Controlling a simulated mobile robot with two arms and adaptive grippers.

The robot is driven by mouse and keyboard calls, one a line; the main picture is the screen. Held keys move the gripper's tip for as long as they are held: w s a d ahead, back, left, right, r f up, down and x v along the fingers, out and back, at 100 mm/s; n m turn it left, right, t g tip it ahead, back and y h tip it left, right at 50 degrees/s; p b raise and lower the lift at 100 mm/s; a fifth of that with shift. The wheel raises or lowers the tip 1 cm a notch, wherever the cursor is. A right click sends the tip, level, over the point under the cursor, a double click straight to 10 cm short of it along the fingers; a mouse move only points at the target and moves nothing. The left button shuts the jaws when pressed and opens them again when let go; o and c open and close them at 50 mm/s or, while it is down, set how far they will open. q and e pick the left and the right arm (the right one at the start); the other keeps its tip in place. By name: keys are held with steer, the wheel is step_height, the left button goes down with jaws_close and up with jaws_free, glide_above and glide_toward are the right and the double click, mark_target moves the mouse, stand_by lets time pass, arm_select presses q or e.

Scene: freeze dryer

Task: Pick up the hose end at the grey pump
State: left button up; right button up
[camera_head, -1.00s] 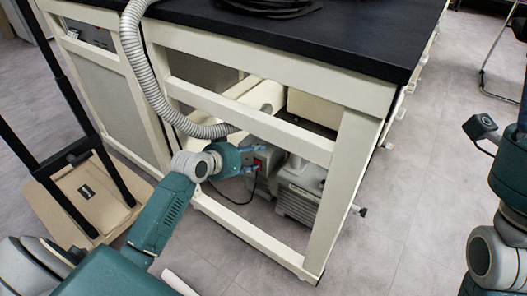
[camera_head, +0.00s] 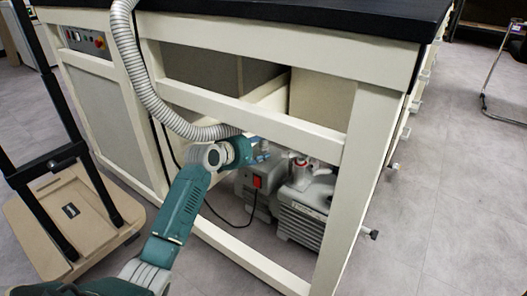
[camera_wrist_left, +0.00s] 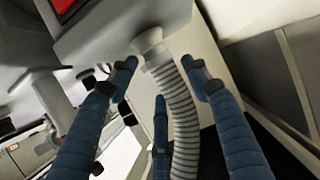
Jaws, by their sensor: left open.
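The grey ribbed hose (camera_head: 146,88) hangs down from the bench and curves right under the frame. Its end is hidden behind my left gripper in the head view. In the left wrist view the hose (camera_wrist_left: 180,110) runs up to a flared pale end (camera_wrist_left: 150,43) against a grey body, seemingly the grey pump (camera_wrist_left: 110,28). The pump (camera_head: 285,195) stands on the floor inside the bench frame, with a red switch. My left gripper (camera_head: 263,150) is beside the pump; its blue fingers (camera_wrist_left: 164,72) are open around the hose just below its end. My right gripper is out of view.
The cream bench frame (camera_head: 250,113) has a rail just above my left gripper and a post (camera_head: 355,170) right of the pump. A black cable (camera_head: 228,222) runs below. A beige trolley (camera_head: 75,215) stands at left.

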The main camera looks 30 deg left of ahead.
arm_select(q)
steer(key=shift+b+x, duration=0.45)
steer(key=shift+x, duration=0.75)
steer(key=c, duration=1.1)
steer(key=shift+o, duration=0.2)
